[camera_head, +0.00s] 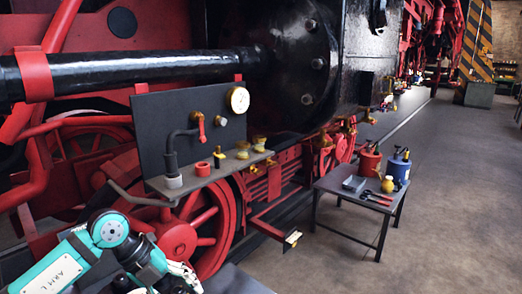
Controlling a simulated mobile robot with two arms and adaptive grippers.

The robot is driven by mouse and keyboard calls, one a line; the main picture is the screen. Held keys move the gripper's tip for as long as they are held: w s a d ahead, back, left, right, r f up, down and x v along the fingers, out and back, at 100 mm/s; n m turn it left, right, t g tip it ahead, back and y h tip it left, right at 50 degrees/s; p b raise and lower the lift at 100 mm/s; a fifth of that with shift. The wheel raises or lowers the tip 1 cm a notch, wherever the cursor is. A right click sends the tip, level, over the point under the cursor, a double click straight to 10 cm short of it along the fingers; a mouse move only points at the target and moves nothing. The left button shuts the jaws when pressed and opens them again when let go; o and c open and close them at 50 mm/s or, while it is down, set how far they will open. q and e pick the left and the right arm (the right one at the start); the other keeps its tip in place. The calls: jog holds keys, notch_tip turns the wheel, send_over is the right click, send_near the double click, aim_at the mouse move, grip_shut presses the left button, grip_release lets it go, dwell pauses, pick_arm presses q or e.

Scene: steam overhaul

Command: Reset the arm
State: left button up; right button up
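My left arm (62,266), teal and white, comes in at the lower left, in front of the locomotive's red wheels. Its wrist is black, and my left gripper (190,278) shows small and pale at the bottom edge, partly cut off. I cannot tell whether its fingers are apart or closed, and I see nothing clearly held. My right gripper is not in view.
A dark panel (170,108) with a gauge (238,100), valve handle and shelf (220,166) stands above my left arm. A small dark table (345,190) at right holds a red can (369,163), blue can (399,168), tray and tools. The right floor is clear.

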pick_arm(q)
jog(key=s+d+r+m+h, duration=0.15)
jog(key=d+h, duration=0.35)
jog(key=d, duration=0.5)
jog(key=s+d+r+n+t+h, duration=0.25)
jog(key=d+r+t+h, duration=0.25)
jog(key=d+r+h, duration=0.4)
jog(key=w+a+r+n+t+y, duration=0.2)
jog(key=w+a+n+t+y, duration=0.2)
jog(key=a+n+t+y, duration=0.75)
jog(key=s+a+f+n+g+y, duration=0.1)
jog(key=a+f+n+y, duration=0.3)
jog(key=f+n, duration=0.3)
jog(key=s+a+f+n+y, duration=0.1)
jog(key=a+f+n+y, duration=0.35)
jog(key=f+n, duration=0.25)
jog(key=s+a+f+n+g, duration=0.1)
jog(key=s+f+g, duration=0.7)
jog(key=s, duration=0.4)
jog(key=s+a+f+g, duration=0.1)
jog(key=s+f+g, duration=0.4)
jog(key=s+f, duration=0.6)
notch_tip(320, 180, down, 24)
jog(key=s+g, duration=0.1)
jog(key=s, duration=0.2)
jog(key=s+a+f+g, duration=0.1)
jog(key=s+a+f, duration=0.1)
jog(key=s+f, duration=1.4)
jog(key=shift+s+a+f, duration=0.2)
jog(key=shift+a, duration=0.2)
